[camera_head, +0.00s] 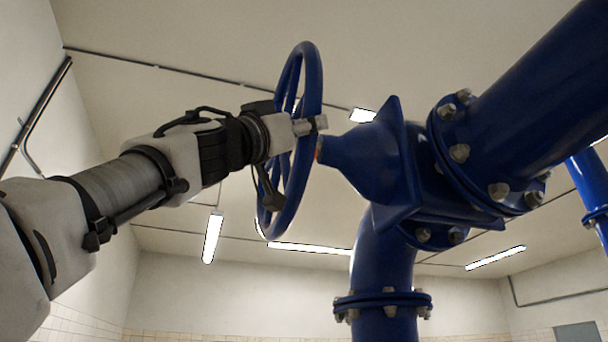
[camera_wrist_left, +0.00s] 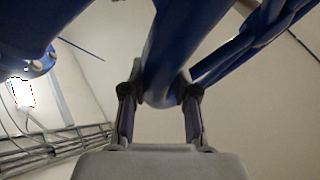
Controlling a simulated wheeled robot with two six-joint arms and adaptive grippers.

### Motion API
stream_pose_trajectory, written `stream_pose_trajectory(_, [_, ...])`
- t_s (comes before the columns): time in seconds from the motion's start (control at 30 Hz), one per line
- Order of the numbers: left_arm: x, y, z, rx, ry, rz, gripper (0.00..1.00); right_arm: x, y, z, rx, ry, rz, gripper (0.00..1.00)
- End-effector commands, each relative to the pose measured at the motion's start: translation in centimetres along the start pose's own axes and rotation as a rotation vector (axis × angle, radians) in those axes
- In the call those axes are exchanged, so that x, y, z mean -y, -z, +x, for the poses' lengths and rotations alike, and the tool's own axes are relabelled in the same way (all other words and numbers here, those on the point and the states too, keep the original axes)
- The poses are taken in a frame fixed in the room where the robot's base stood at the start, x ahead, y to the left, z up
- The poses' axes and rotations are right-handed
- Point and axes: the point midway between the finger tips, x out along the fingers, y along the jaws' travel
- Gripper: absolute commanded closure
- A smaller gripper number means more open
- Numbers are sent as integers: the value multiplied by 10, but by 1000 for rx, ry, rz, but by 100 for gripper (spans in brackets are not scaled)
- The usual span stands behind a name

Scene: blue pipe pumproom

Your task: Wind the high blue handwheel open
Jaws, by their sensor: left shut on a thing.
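The blue handwheel (camera_head: 309,85) stands nearly edge-on in the head view, on the left side of a blue valve body (camera_head: 365,155). My left gripper (camera_head: 316,124) reaches in from the left at the wheel's upper right side. Its fingers are shut on the wheel's rim. In the left wrist view the two dark fingers of my left gripper (camera_wrist_left: 160,100) sit on either side of the blue rim (camera_wrist_left: 178,50). The wheel's hub is partly hidden behind my arm. My right gripper is in neither view.
A thick blue pipe (camera_head: 545,85) with a bolted flange runs to the upper right. Another blue pipe (camera_head: 385,270) drops below the valve. Ceiling lamps (camera_head: 212,238) and thin conduits line the pale room. The space left of the wheel, below my arm, is clear.

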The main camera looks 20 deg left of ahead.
Motion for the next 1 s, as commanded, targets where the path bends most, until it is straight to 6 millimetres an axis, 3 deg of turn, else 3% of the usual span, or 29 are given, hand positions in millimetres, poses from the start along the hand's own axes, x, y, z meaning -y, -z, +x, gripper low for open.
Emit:
stream_pose_trajectory(0.13, [0, -2, 0, 1, -1, -6, 100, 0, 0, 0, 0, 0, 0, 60])
stream_pose_trajectory(0.17, [0, -2, 0, 2, -1, -6, 61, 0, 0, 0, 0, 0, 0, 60])
stream_pose_trajectory(0.2, [0, -2, 0, 2, -1, -6, 47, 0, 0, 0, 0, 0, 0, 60])
stream_pose_trajectory(0.57, [0, -2, 0, 0, -4, 0, 46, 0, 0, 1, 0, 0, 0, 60])
stream_pose_trajectory(1.0, [9, -41, -12, -97, -88, 134, 46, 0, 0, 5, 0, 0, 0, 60])
